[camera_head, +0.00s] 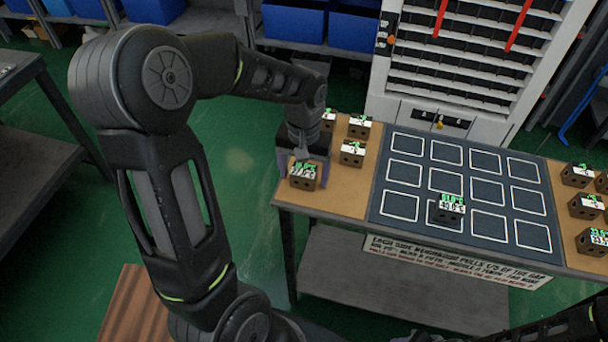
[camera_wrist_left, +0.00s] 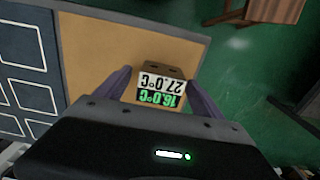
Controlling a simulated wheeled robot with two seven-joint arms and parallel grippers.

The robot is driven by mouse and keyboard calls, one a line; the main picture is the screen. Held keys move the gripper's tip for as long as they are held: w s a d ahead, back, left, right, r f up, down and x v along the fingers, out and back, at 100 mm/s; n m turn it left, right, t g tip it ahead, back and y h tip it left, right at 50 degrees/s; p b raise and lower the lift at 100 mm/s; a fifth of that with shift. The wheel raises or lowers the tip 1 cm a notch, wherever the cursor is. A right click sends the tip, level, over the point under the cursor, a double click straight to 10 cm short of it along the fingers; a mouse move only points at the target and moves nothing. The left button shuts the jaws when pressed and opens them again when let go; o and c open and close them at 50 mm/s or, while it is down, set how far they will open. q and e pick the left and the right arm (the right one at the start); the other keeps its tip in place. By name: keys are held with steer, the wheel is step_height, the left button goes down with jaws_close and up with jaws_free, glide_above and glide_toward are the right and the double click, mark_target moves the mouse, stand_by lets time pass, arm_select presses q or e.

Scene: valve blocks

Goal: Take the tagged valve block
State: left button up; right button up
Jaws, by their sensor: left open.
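A dark valve block (camera_head: 302,178) stands at the front left corner of the tan bench top, with a green and white temperature label. In the left wrist view the same block (camera_wrist_left: 163,88) shows upside-down readings of 16.0°C in green and 27.0°C in white. My left gripper (camera_head: 303,160) is right above and behind this block. Its two purple fingers (camera_wrist_left: 157,82) are open, one on either side of the block; I cannot tell whether they touch it. Another labelled block (camera_head: 447,209) stands on the dark mat. My right gripper is out of view.
The dark mat (camera_head: 405,171) has white outlined squares, most of them empty. More blocks (camera_head: 352,153) stand behind on the left strip, and several (camera_head: 586,206) on the right strip. A white slotted cabinet (camera_head: 440,108) stands behind the bench. A text sign (camera_head: 455,262) hangs on the front edge.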

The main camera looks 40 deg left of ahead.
arm_select(q)
steer(key=shift+c, duration=0.5)
jaws_close()
stand_by(0.3)
